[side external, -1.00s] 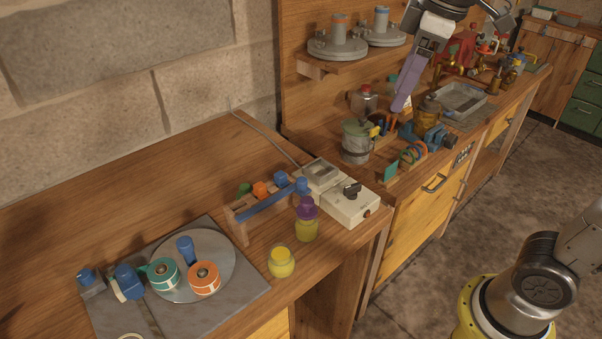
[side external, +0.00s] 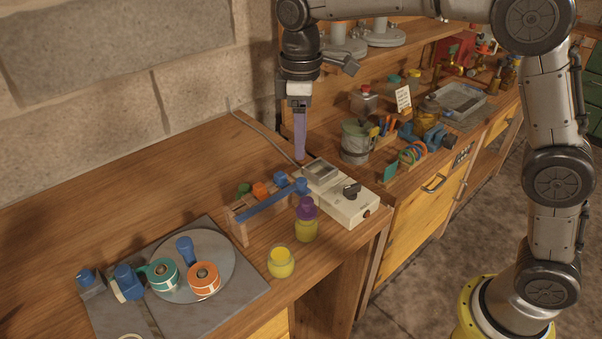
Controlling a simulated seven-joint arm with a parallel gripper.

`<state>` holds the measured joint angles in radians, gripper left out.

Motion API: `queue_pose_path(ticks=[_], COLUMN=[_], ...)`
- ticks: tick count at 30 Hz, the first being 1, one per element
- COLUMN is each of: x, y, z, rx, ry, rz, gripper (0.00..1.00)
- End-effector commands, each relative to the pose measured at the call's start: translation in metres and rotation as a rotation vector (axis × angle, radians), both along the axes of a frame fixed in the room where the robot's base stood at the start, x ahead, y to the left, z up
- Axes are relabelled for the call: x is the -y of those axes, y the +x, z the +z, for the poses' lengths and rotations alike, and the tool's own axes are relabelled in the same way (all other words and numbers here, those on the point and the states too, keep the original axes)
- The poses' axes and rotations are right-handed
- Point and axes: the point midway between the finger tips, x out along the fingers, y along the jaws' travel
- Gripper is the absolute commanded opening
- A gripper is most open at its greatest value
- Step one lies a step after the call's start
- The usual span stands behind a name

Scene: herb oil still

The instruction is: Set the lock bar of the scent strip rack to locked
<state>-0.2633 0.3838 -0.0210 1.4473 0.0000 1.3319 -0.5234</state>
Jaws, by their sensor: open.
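The scent strip rack (side external: 240,232) is a small wooden rack near the middle of the bench. A long blue bar (side external: 265,205), which looks like the lock bar, runs along its upper front side. Green, orange and blue pieces show at the top behind the bar. From this view I cannot tell whether the bar is locked. My gripper (side external: 300,157) points down with purple fingers, behind and to the right of the rack, above the bench and apart from the bar. It is open and holds nothing; its fingers overlap in this view.
A pale box with a dark knob (side external: 350,205) stands right of the rack. A purple-topped jar (side external: 306,222) and a yellow jar (side external: 281,262) stand in front. A round plate with tape rolls (side external: 225,250) lies at the front left. The bench's back left is clear.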

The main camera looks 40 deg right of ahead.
Motion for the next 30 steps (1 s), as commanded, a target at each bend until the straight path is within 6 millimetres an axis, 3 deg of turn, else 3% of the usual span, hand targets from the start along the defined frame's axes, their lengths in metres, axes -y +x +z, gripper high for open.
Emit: queue_pose_path(ticks=[6, 13, 18, 27, 30], x=[0.001, 0.001, 0.000, 0.000, 0.000], y=[-0.001, -0.001, 0.000, 0.000, 0.000], z=[-0.044, -0.079, -0.090, -0.092, -0.092], rx=[-0.004, -0.002, 0.000, 0.000, 0.000], ry=[-0.001, -0.001, 0.000, 0.000, 0.000], rz=[-0.001, -0.001, -0.001, -0.001, -0.001], gripper=[0.59, 0.59, 0.59, 0.59, 0.45])
